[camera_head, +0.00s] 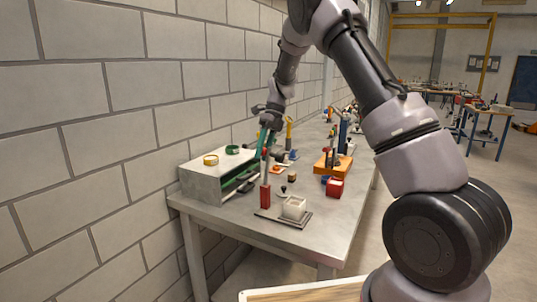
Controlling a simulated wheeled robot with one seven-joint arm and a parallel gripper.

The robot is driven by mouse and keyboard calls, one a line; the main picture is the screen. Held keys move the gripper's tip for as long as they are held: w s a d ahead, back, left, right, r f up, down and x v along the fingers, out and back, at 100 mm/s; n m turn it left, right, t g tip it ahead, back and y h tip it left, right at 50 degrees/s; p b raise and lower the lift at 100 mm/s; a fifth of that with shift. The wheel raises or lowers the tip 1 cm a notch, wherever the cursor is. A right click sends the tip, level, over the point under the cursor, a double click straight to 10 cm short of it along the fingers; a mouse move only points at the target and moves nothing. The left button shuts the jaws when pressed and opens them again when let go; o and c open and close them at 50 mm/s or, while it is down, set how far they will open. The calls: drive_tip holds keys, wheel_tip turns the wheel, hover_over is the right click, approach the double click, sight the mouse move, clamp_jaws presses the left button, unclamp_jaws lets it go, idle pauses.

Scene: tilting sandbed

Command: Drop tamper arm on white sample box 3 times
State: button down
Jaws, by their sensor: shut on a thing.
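The white sample box (293,208) stands on a dark flat plate (268,215) near the front edge of the bench. A red post (265,195) stands upright just left of the box, with a thin upper part rising from it. A green bar (263,142), which looks like the tamper arm, stands steeply raised above the post. My gripper (270,122) is above and behind the box and is shut on the upper end of this bar. The fingertips are small and partly hidden, and I cannot tell exactly how the bar joins the post.
A grey open-fronted cabinet (205,184) stands left against the block wall, with yellow and green rings on top. A red box (334,188) and an orange-based stand (340,165) are to the right. Several small items lie further back. The bench's front right is clear.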

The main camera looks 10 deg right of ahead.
drive_tip(key=shift+w+a, duration=0.3)
drive_tip(key=shift+a, duration=0.15)
drive_tip(key=shift+f, duration=0.1)
drive_tip(key=c, duration=0.8)
unclamp_jaws()
drive_tip(key=shift+c, duration=0.2)
drive_tip(key=v, duration=1)
drive_tip(key=shift+w+r, duration=0.15)
drive_tip(key=shift+r, duration=0.2)
